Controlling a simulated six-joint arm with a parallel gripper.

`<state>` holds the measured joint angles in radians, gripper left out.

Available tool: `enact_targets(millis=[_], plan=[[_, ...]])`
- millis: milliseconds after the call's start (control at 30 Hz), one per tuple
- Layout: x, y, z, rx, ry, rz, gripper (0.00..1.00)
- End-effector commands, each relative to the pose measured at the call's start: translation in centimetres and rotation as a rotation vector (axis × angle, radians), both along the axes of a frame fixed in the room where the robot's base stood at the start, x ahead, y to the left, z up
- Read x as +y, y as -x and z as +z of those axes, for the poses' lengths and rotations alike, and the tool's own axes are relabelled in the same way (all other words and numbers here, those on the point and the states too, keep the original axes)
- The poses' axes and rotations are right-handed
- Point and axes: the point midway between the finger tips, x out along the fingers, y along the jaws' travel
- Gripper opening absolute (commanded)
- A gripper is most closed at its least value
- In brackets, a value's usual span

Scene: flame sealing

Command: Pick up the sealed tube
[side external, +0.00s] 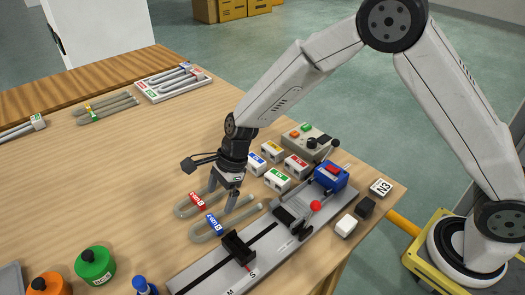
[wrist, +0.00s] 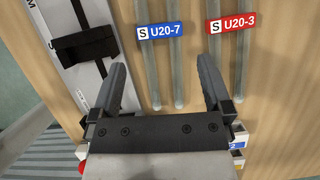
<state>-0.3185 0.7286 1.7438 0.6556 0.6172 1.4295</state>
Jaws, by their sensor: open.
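Two grey U-shaped tubes lie on the wooden table below my gripper. One has a blue label (side external: 214,224) reading "U20-7" in the wrist view (wrist: 160,31). The other has a red label (side external: 197,201) reading "U20-3" in the wrist view (wrist: 231,23). I cannot tell which tube is sealed. My gripper (side external: 227,203) is open and empty above the tubes. In the wrist view the two legs of the blue-labelled tube (wrist: 153,75) run between my fingers. My right finger overlaps the near leg of the red-labelled tube (wrist: 213,58).
A grey rail fixture with a black block (side external: 238,248) lies beside the blue-labelled tube. A blue clamp unit (side external: 331,178), small labelled boxes (side external: 277,180) and a control box (side external: 307,141) stand behind. Bottles (side external: 95,265) stand at the front left.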

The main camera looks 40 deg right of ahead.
Motion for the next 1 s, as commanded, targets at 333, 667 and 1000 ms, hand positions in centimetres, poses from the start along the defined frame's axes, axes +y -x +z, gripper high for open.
enact_targets(millis=[333,667,1000], plan=[[0.5,0.0,-1.0,0.004,-0.001,-0.004,1.00],[1.0,-0.1,-2.4,0.001,-0.001,-0.003,1.00],[1.5,0.0,-3.8,0.002,0.000,-0.003,1.00]])
